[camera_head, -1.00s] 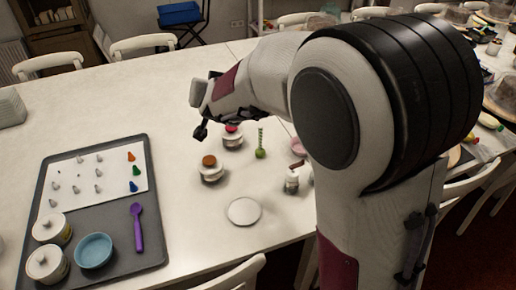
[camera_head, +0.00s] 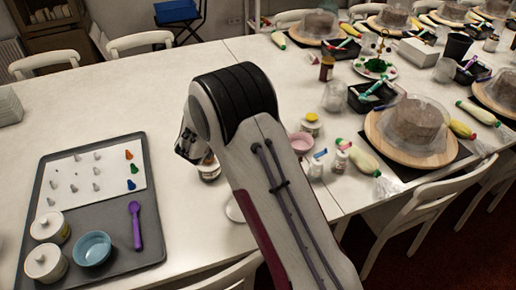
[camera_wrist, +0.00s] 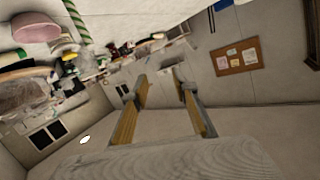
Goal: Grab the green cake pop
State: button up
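The green cake pop is hidden behind my arm in the head view. In the wrist view, a green-and-white striped stick (camera_wrist: 77,20), which looks like its stick, shows at the top left; its green ball is not clearly seen. My gripper (camera_wrist: 163,84) has its two fingers apart with nothing between them, and the stick lies outside them, up and to the left. In the head view only a dark part of my gripper shows, at the left of my arm; its fingertips cannot be made out.
A pink bowl (camera_head: 301,142) and small bottles (camera_head: 340,160) stand right of my arm. A jar (camera_head: 209,168) is close below my gripper. A grey tray (camera_head: 110,205) with a purple spoon (camera_head: 136,225) lies left. The table's back left is clear.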

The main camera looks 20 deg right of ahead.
jog(key=s+d+f+m+g+h, duration=0.1)
jog(key=s+d+f+h, duration=0.1)
jog(key=f, duration=0.4)
jog(key=s+d+f+m+g+h, duration=0.1)
jog(key=s+d+f+h, duration=0.1)
jog(key=s+f+h, duration=0.1)
notch_tip(320, 180, down, 3)
jog(key=shift+s+d+r+g+h, duration=0.15)
jog(key=shift+s+d+g+h, duration=0.15)
jog(key=shift+h, duration=0.5)
jog(key=shift+x, duration=1.3)
jog(key=shift+r+x, duration=0.15)
jog(key=shift+x, duration=1.2)
jog(key=shift+r+x, duration=0.15)
jog(key=shift+x, duration=1.15)
jog(key=shift+w+a, duration=0.1)
jog(key=shift+w, duration=0.05)
grip_shut()
